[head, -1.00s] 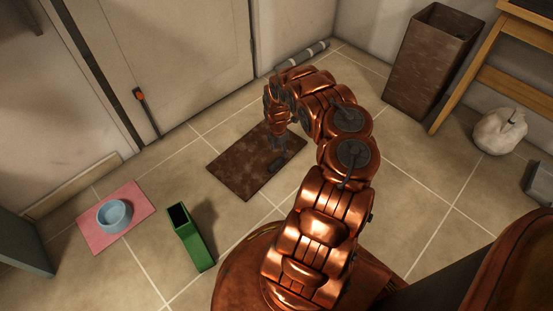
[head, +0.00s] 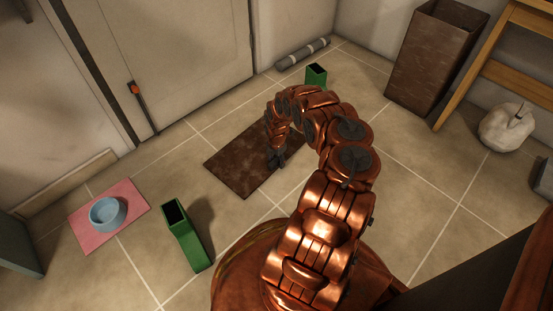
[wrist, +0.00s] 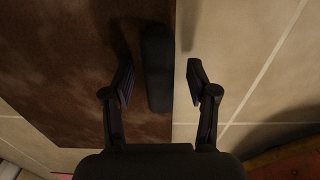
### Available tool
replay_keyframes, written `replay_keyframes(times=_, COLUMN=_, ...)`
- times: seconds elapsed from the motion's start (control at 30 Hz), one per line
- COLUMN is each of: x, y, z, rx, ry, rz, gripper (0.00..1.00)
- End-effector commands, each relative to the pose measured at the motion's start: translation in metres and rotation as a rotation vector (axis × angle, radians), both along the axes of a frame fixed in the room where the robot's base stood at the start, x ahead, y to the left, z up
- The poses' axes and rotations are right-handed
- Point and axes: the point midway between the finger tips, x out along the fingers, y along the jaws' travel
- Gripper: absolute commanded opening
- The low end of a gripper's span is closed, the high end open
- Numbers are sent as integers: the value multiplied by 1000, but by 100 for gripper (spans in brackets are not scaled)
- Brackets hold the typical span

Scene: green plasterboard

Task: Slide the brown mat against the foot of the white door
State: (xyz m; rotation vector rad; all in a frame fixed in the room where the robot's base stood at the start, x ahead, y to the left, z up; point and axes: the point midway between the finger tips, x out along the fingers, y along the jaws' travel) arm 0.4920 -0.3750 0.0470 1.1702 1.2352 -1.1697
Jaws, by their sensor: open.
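The brown mat (head: 232,166) lies flat on the tiles in the head view, with a strip of bare floor between it and the foot of the white door (head: 165,55). A dark raised bar (wrist: 157,68) sits along one edge of the mat in the wrist view. My gripper (head: 276,160) is low over the mat's near right side. In the wrist view its open fingers (wrist: 159,76) stand on either side of the bar, one over the mat and one over the tiles, with gaps to the bar. My arm hides the mat's right part in the head view.
A green bin (head: 187,238) and a pink mat (head: 88,238) with a blue bowl (head: 107,214) stand left. An orange-topped dark bar (head: 140,100) is at the door. A second green bin (head: 317,74) and grey roll (head: 302,53) lie behind my arm.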

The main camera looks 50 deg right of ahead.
Motion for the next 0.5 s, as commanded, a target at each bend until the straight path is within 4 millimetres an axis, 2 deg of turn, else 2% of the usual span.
replay_keyframes(times=0.3, x=0, y=0, z=-1, rx=-1, ry=-1, rz=1, gripper=57)
replay_keyframes(times=0.5, x=0, y=0, z=-1, rx=-1, ry=-1, rz=1, gripper=36)
